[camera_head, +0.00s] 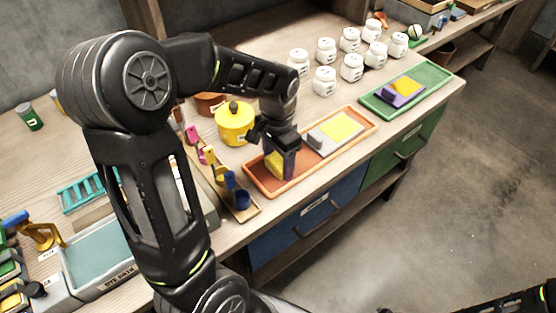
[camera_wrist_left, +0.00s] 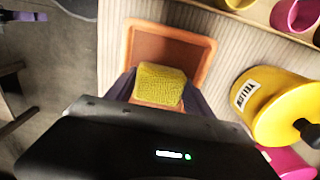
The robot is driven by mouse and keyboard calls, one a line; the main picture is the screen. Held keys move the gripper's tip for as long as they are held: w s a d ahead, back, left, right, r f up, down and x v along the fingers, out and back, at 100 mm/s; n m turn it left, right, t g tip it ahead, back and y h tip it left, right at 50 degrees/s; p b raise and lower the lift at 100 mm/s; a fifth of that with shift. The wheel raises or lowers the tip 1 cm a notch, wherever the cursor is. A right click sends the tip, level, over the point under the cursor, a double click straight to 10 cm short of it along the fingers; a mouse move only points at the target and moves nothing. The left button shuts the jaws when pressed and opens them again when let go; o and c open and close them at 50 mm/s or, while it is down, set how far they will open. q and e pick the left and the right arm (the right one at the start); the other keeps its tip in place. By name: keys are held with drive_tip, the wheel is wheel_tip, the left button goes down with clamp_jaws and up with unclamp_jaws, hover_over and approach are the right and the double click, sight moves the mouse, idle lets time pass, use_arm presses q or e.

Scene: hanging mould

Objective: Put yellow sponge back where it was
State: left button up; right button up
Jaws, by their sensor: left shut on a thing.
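The yellow sponge (camera_head: 273,164) is held between the dark purple fingers of my left gripper (camera_head: 280,160). It also shows in the left wrist view (camera_wrist_left: 160,84), with its textured face visible between the fingers. The sponge is over the left end of the orange tray (camera_head: 262,190), whose bare floor and rim show around it in the wrist view (camera_wrist_left: 165,28). I cannot tell whether the sponge touches the tray. At the tray's other end are a yellow patch (camera_head: 341,127) and a grey block. A part of my right arm shows at the lower right; its jaws are not clear.
A yellow lidded pot (camera_head: 235,122) stands close behind the left gripper. A wooden rack with coloured scoops (camera_head: 229,193) is left of the tray. A green tray (camera_head: 433,78) with a purple-and-yellow item lies at right. Several white jars (camera_head: 325,80) stand behind.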

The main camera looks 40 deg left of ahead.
sight(278, 161)
use_arm(q)
drive_tip(key=o, duration=1)
drive_tip(key=shift+f, duration=0.1)
drive_tip(key=shift+o, duration=0.2)
wheel_tip(278, 161, up, 12)
drive_tip(key=shift+r, duration=0.2)
